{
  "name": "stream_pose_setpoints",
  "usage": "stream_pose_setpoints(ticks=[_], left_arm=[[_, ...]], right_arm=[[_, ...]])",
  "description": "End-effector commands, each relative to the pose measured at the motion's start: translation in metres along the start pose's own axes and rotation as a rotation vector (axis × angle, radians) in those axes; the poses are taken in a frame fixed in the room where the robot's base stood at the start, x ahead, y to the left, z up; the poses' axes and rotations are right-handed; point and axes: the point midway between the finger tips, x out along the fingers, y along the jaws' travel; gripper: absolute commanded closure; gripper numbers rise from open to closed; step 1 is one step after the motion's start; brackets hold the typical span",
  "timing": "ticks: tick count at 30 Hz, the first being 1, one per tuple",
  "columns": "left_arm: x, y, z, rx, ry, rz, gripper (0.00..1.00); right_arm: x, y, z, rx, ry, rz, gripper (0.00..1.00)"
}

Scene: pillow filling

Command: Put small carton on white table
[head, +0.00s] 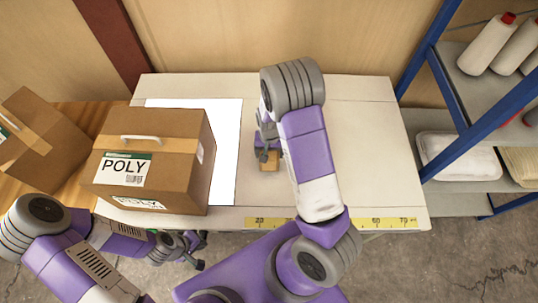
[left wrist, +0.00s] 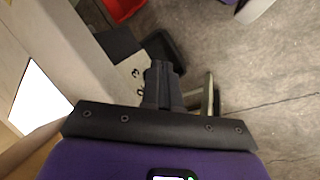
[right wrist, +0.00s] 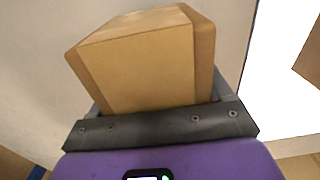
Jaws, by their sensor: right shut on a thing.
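The small carton (head: 270,161) is a plain brown box at the middle of the white table (head: 360,150), just right of a bright white sheet. It fills the upper middle of the right wrist view (right wrist: 150,65). My right gripper (head: 267,148) is shut on the carton, with a finger at each side of it. I cannot tell whether the carton touches the tabletop. My left gripper (head: 190,248) is in front of the table's near edge, below the large carton. Its fingers are together and empty in the left wrist view (left wrist: 163,75).
A large POLY carton (head: 150,160) stands at the table's left, partly over the white sheet (head: 226,140). Another carton (head: 35,140) is farther left. The table's right half is clear beneath my arm.

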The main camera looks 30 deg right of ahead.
Motion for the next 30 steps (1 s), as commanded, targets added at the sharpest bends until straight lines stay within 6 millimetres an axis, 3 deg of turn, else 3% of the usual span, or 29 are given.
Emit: stream_pose_setpoints(ticks=[6,17,18,21,30], left_arm=[[0.004,-0.001,0.000,0.000,0.001,0.000,1.00],[0.007,-0.003,-0.001,0.000,0.001,0.000,1.00],[0.007,-0.003,-0.001,0.000,0.001,0.000,1.00],[0.006,-0.002,-0.001,0.000,0.001,0.000,1.00],[0.004,-0.002,-0.001,0.000,0.001,0.000,1.00]], right_arm=[[0.029,0.001,0.000,-0.001,-0.002,0.002,0.58],[0.033,0.000,0.000,-0.001,0.000,0.001,0.58],[0.033,0.000,0.000,-0.001,-0.001,0.001,0.18],[0.032,0.000,0.000,-0.001,-0.001,0.001,0.03],[0.029,0.000,0.000,-0.001,-0.001,0.001,0.00]])
